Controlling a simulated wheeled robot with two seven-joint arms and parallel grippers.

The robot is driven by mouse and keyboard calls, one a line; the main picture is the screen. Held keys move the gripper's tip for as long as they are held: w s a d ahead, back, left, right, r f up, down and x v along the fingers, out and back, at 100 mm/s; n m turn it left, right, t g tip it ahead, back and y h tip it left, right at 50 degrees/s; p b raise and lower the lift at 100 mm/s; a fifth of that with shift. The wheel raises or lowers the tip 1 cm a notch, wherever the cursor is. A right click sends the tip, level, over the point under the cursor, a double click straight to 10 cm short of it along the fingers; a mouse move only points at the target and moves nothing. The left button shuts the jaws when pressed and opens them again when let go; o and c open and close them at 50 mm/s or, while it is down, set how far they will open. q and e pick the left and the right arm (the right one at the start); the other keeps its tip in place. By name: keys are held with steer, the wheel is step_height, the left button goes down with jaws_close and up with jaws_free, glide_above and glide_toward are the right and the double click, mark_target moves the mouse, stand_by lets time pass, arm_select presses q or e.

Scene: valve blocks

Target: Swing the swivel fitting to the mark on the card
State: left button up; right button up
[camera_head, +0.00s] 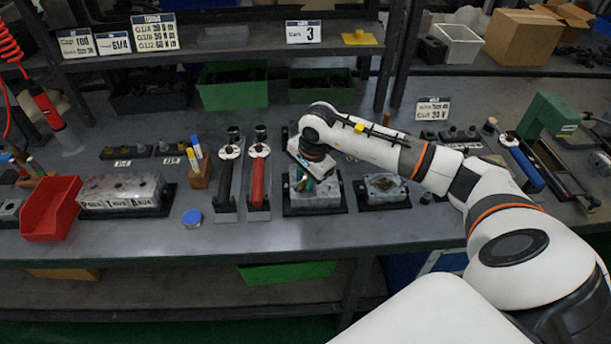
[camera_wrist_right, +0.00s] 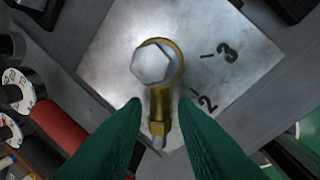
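The swivel fitting (camera_wrist_right: 158,105) is a brass ring and stem under a silver hex bolt (camera_wrist_right: 152,63), on a grey metal block (camera_wrist_right: 105,58). Its stem points toward the bottom of the right wrist view. Marks 2 (camera_wrist_right: 207,101) and 3 (camera_wrist_right: 227,51) lie to its right; the stem points at neither. My right gripper (camera_wrist_right: 160,106) has green fingers apart on either side of the stem, with gaps visible. In the head view my right gripper (camera_head: 305,183) is over the block (camera_head: 325,200). The card (camera_head: 303,32) on the shelf reads 3. My left gripper is out of view.
A second metal block (camera_head: 384,189) stands just right of the first. A blue lid (camera_head: 192,217) and a red bin (camera_head: 51,208) are farther left. The bench front is clear.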

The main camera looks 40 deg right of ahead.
jaws_close()
